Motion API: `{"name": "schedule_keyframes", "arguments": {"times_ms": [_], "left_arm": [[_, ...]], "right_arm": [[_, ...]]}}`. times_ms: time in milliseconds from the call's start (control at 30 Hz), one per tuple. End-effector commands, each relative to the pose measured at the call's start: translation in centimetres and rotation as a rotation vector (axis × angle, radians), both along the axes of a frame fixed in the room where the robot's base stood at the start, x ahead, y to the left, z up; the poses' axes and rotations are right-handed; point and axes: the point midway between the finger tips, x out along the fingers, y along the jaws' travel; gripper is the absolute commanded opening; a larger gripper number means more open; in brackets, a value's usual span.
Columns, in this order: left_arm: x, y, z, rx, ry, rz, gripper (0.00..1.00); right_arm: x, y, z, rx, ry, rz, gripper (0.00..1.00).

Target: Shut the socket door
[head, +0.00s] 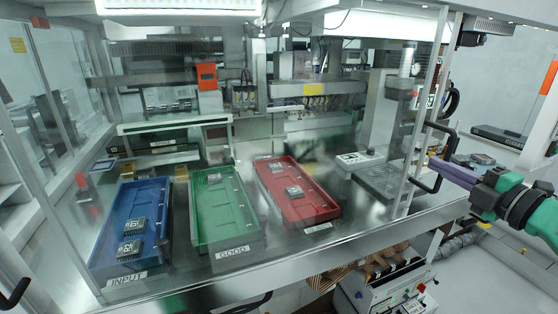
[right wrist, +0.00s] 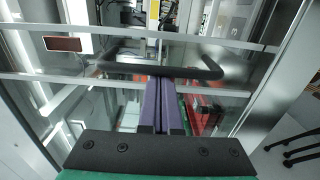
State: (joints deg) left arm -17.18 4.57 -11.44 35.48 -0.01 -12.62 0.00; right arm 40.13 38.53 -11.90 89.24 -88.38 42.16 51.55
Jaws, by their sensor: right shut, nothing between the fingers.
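The socket door appears to be the clear panel with a silver frame post (head: 421,120) at the right of the machine in the head view. I cannot tell how far it stands open. A black bow-shaped handle (head: 421,187) is on it. In the right wrist view the handle (right wrist: 205,73) runs across the picture, with metal frame bars behind it. My right gripper (head: 434,163), with purple fingers, is shut and empty. Its fingertips (right wrist: 156,80) are at the middle of the handle; I cannot tell if they touch it. My left gripper is not in view.
Behind the clear front lie a blue tray (head: 158,215), a green tray (head: 222,210) and a red tray (head: 300,190), with chips in the blue and red ones. A white cabinet with cables (head: 385,295) stands below the front edge.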

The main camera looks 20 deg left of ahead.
Motion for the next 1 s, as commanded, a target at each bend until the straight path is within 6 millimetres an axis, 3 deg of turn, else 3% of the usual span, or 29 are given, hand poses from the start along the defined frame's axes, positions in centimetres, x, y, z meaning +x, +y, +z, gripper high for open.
{"name": "schedule_keyframes", "arguments": {"times_ms": [400,1000], "left_arm": [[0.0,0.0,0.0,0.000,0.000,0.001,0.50],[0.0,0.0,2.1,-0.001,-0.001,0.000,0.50]], "right_arm": [[3.3,-4.0,0.1,0.003,-0.001,-0.003,0.00],[7.9,-9.6,0.4,0.004,0.000,-0.004,0.00]]}}
